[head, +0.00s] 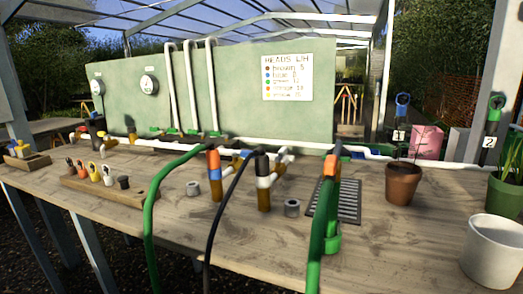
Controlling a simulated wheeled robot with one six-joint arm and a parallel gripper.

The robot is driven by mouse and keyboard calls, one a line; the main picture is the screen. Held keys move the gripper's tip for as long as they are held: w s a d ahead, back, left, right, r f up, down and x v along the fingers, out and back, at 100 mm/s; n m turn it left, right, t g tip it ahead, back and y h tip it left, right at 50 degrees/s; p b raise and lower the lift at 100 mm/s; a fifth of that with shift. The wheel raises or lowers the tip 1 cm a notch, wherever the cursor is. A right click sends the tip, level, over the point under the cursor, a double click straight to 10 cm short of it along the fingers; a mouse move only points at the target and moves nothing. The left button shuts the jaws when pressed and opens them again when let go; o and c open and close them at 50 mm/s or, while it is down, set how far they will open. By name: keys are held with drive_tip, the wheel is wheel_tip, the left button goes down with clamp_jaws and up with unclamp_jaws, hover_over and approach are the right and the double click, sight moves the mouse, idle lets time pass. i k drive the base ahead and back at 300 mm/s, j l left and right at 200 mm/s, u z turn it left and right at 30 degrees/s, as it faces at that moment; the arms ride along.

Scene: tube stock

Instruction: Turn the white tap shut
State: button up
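A white pipe (310,145) runs along the back of the wooden bench. Several small fittings sit on it, white, yellow and blue, too small to read clearly. A white fitting (264,181) with a black top and a brown lower end stands at mid-bench, with a black hose at its top. A white and yellow fitting (283,155) is just behind it on the right. A third white and yellow fitting (107,141) is far left. I cannot tell which is the white tap or whether any is open. My gripper is not in view.
Green hoses (152,210) arch over the bench (385,240) front. Bare bench lies front right.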

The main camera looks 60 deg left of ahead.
sight(282, 153)
drive_tip(key=u, duration=1.45)
drive_tip(key=i+j+z, duration=0.15)
drive_tip(key=i+j, duration=0.25)
drive_tip(key=i, duration=0.15)
